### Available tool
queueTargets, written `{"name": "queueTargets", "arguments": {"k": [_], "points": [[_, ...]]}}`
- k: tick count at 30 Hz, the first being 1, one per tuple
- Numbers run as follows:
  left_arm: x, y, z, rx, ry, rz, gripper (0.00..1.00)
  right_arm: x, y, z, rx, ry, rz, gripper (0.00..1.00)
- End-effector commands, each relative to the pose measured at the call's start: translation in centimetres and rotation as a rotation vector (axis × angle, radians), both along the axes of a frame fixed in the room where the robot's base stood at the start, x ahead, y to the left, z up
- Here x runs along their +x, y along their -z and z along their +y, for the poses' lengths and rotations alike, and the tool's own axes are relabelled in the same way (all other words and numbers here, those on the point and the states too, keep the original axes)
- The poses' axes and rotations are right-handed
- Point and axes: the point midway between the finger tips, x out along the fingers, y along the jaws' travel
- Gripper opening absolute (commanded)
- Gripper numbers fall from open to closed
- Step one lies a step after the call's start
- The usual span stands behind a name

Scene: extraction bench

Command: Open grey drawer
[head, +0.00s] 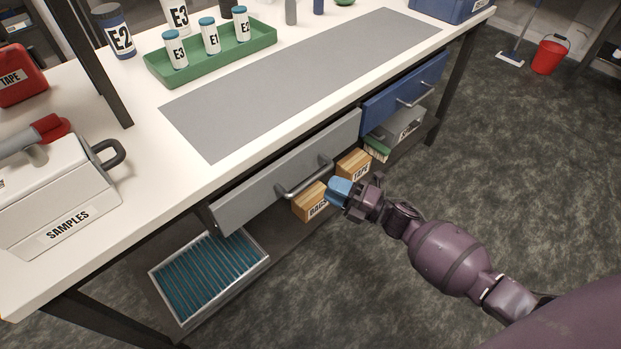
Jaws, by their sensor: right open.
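The grey drawer (265,185) is under the front edge of the white bench, with a grey bar handle (305,180) on its front. The drawer front looks closed or nearly so; I cannot tell if there is a small gap. My right gripper (338,190) has blue fingertips and is just right of and below the handle's right end in the picture. It is open, with nothing seen between its fingers. I cannot tell whether a finger touches the handle. My left gripper is not in view.
A blue drawer (408,90) is further along the bench. Small wooden boxes (310,202) and a tray with teal slats (208,278) are on the shelf below. A green rack (205,65) and a white SAMPLES case (50,195) stand on top. The floor in front is clear.

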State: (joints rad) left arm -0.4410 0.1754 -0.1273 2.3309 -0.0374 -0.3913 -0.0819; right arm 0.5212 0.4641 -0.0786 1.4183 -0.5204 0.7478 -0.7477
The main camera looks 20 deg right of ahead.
Motion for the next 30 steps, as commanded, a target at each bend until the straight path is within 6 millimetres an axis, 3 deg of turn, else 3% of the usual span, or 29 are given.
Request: {"name": "queueTargets", "arguments": {"k": [9, 24, 30], "points": [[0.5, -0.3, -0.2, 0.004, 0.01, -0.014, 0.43, 3.4, -0.7, 3.2, 0.001, 0.0, 0.002, 0.42], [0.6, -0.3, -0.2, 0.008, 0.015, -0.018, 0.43, 4.3, -1.0, 4.1, 0.0, 0.001, 0.003, 0.42], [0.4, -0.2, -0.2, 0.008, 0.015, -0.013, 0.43, 4.3, -1.0, 4.1, 0.0, 0.001, 0.003, 0.11]]}}
